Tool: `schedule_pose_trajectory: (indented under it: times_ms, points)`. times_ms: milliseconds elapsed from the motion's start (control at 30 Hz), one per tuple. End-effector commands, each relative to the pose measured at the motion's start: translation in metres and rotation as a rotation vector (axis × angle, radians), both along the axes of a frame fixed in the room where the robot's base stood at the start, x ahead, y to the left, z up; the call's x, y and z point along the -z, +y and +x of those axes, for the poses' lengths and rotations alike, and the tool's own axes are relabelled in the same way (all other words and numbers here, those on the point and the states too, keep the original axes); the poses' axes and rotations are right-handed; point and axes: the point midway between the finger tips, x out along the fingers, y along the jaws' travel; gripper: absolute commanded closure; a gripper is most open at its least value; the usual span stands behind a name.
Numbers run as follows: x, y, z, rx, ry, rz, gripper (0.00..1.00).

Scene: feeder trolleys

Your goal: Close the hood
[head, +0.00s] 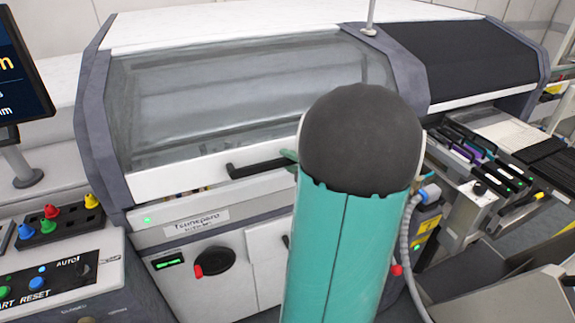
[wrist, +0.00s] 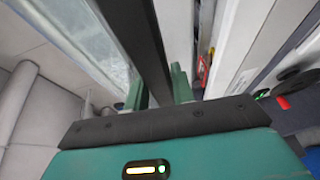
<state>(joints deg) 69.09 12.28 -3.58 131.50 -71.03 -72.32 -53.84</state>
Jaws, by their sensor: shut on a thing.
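The hood (head: 210,168) of the white machine has a large clear window and a white lower edge. It is low, with a narrow dark gap between that edge and the machine front. Its black bar handle (head: 250,169) runs along the lower edge. My gripper (head: 290,158) is at the handle's right part, mostly hidden behind my teal arm. In the wrist view, the black handle (wrist: 135,40) passes between the two teal fingers of my gripper (wrist: 158,90), which are shut on it. The hood's window (wrist: 75,35) is at the left there.
A control box (head: 60,260) with coloured buttons stands at lower left, below a monitor (head: 22,75). A black rotary switch (head: 212,261) is on the machine front. Feeders (head: 475,150) and a second dark hood (head: 455,60) are at the right.

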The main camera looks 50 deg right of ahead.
Motion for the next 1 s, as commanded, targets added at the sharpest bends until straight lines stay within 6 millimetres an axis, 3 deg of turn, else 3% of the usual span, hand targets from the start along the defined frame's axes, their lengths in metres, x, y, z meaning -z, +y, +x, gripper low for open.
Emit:
schedule_pose_trajectory:
  times_ms: [200,233,333,767,1000]
  points:
    - [-0.003,-0.001,0.0,0.002,-0.005,-0.005,1.0]
    - [-0.003,-0.002,0.0,0.002,-0.005,-0.005,0.74]
    - [-0.002,-0.001,0.0,0.002,-0.004,-0.004,0.55]
    - [-0.001,-0.001,-0.002,0.001,-0.003,-0.002,0.55]
    - [-0.003,0.003,-0.035,0.006,-0.001,-0.003,0.55]
